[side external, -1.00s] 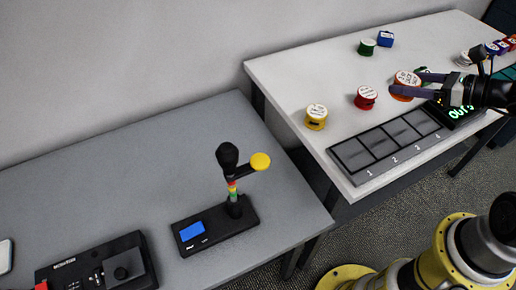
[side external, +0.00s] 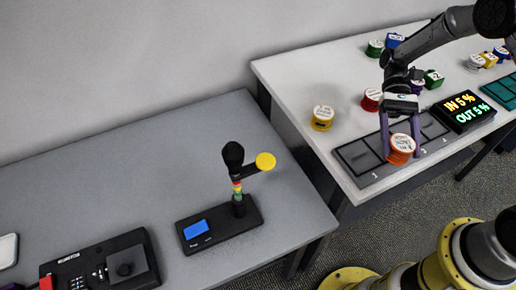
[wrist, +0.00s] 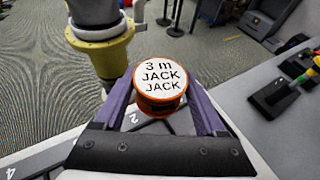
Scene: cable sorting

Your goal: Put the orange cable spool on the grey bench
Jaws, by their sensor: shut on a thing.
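The orange cable spool (side external: 400,149) has a white top label. In the wrist view the spool (wrist: 160,90) reads "3 m JACK JACK". My gripper (side external: 401,146) is shut on it, with a purple finger on each side. In the side view the spool appears in front of the numbered tray, near the white table's front edge; the gap beneath it is hard to judge. The grey bench (side external: 110,195) stands to the left, lower in the picture, and its edge also shows at the right of the wrist view (wrist: 250,88).
The numbered tray (side external: 362,174) lies on the white table (side external: 300,75). Yellow (side external: 322,118) and red (side external: 371,100) spools stand behind it. On the bench are a black device with a post and yellow knob (side external: 220,228) and a black box (side external: 100,265). The bench's back half is clear.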

